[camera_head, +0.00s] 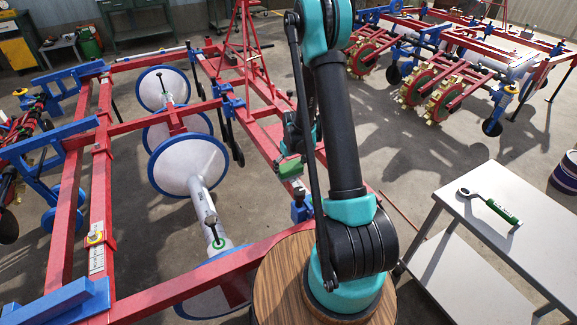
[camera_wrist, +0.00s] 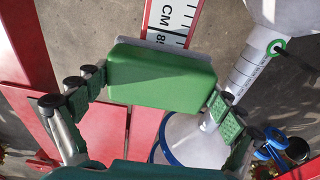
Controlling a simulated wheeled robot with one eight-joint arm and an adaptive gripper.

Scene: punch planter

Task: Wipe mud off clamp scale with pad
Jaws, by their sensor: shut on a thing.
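My gripper (camera_wrist: 156,94) is shut on a green pad (camera_wrist: 160,75), with one finger at each end of it. The pad has a grey layer along its far edge. In the head view the pad (camera_head: 290,168) is partly hidden by my arm, over the red frame. A white ruled scale (camera_wrist: 172,20) marked "CM" lies just beyond the pad in the wrist view, and the pad covers its near part. I cannot tell whether pad and scale touch. I see no clear mud on the visible part of the scale.
Red beams (camera_head: 170,292) of the planter surround the pad. A marked white cylinder (camera_wrist: 247,75) with a green ring stands right of the pad. Another white scale (camera_head: 96,260) is on the left beam. A grey table (camera_head: 470,225) at right holds a green-handled wrench (camera_head: 490,206).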

